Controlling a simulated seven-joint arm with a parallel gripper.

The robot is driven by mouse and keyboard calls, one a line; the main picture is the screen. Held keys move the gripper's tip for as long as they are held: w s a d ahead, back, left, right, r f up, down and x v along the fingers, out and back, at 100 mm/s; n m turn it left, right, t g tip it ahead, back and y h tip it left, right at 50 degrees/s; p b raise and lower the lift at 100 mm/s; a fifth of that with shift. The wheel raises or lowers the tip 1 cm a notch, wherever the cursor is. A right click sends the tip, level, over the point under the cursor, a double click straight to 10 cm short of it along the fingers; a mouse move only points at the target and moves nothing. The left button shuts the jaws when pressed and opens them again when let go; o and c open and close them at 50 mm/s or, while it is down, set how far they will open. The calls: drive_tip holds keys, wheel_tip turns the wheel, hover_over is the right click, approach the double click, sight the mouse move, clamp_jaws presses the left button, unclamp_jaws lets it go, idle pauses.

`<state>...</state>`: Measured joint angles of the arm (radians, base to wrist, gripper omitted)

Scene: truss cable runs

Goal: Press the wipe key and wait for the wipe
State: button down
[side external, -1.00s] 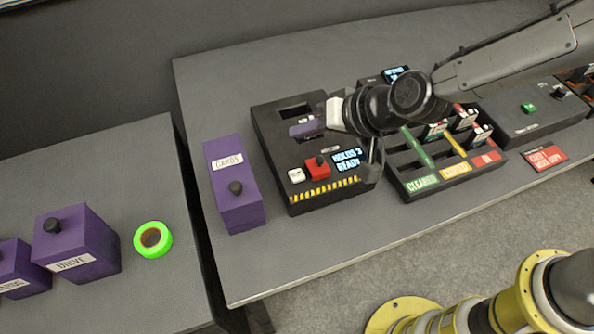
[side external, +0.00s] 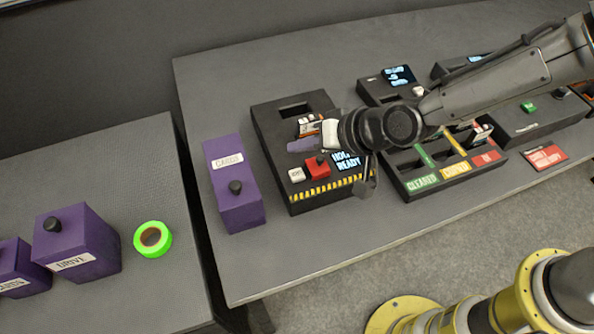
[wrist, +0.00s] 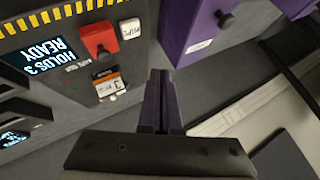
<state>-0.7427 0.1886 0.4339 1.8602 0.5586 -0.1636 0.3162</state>
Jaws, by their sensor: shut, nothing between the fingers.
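The wipe key, a white square button with dark lettering, sits on the black wiping unit (side external: 285,199) left of a red key (side external: 317,166) in the side view. The white key (side external: 296,174) also shows in the wrist view (wrist: 130,29), at the unit's corner. My gripper (side external: 295,147) is shut and empty, its dark purplish fingers hanging above the unit, behind the white key and not touching it. In the wrist view its fingertips (wrist: 160,74) are below and right of the key. The unit's display (wrist: 35,62) reads "HOLDS 3 READY"; my arm partly covers it in the side view.
Cards (side external: 309,124) stand in the unit's slot close to my gripper. A purple CARDS box (side external: 237,207) with a black knob stands left of the unit. A sorting tray (side external: 455,187) is at right, partly behind my arm. Green tape (side external: 153,239) lies on the left table.

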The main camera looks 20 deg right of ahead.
sight(301, 178)
drive_tip(key=shift+f, duration=2.7)
drive_tip(key=shift+f, duration=0.15)
drive_tip(key=shift+f, duration=0.3)
drive_tip(key=shift+f, duration=0.55)
idle(0.7)
drive_tip(key=shift+r, duration=0.95)
drive_tip(key=shift+r, duration=2.55)
